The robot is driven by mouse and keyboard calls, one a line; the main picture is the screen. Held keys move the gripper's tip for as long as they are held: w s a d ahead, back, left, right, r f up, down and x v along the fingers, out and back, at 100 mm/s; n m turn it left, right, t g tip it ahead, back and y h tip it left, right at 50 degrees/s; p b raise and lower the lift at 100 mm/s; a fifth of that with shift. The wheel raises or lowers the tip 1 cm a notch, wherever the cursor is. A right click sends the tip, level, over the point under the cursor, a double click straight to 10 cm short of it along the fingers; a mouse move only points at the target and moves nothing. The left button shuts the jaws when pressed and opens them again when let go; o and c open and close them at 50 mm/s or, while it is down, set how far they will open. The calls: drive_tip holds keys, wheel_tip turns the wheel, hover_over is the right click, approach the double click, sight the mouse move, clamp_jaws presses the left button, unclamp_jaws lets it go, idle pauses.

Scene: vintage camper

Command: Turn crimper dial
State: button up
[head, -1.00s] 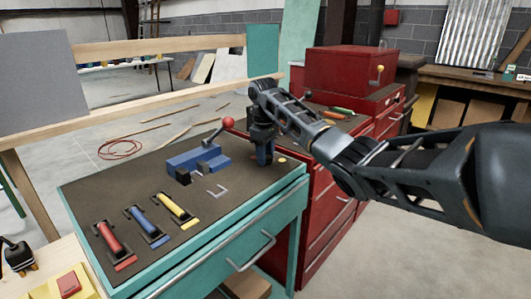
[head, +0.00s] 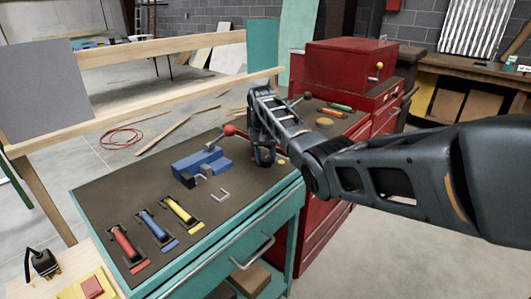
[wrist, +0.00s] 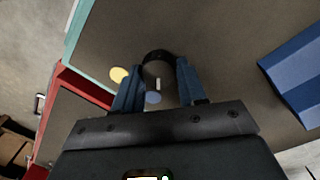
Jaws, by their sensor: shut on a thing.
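The blue crimper (head: 206,164) with a red-knobbed lever (head: 230,130) sits on the dark top of the teal bench. Its blue body also shows at the right of the wrist view (wrist: 292,78). My gripper (head: 265,158) points down at the bench top, right of the crimper body. In the wrist view my gripper (wrist: 157,88) has its two blue fingers on either side of a dark round dial (wrist: 158,57) with a pale mark, and is shut on it.
A yellow disc (head: 282,160) lies close to my gripper. A small grey bracket (head: 220,194) lies before the crimper. Red, blue and yellow hand tools (head: 153,225) lie at the front left. A red tool cabinet (head: 348,64) stands behind, to the right.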

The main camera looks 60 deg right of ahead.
sight(264, 159)
drive_tip(key=shift+m, duration=0.9)
drive_tip(key=o, duration=1.1)
drive_tip(key=shift+c, duration=0.2)
drive_tip(key=shift+w+r, duration=0.2)
drive_tip(key=shift+r, duration=3.7)
